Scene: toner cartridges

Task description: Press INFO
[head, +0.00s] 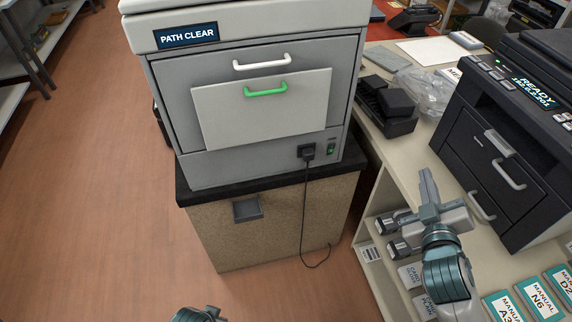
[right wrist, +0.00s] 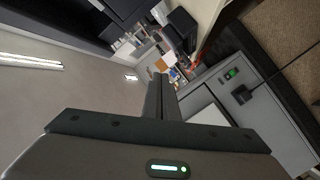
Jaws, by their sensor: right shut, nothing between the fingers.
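A black printer (head: 500,130) stands on the counter at the right of the head view. Its lit display (head: 531,88) reads READY with a number line below. Small buttons (head: 497,74) sit left of the display, and more (head: 561,117) sit to its right. I cannot read an INFO label on any of them. My right gripper (head: 427,182) is shut and empty, pointing up in the picture, left of the printer and apart from it. Its closed fingers (right wrist: 160,97) also show in the right wrist view. Only a piece of my left arm shows at the bottom edge.
A grey machine (head: 170,95) marked PATH CLEAR stands on a stone-look cabinet, its cord (head: 304,205) hanging in front. Black trays (head: 386,108) and a clear plastic bag (head: 425,90) lie on the counter. Manuals (head: 503,307) and boxes sit below the right gripper.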

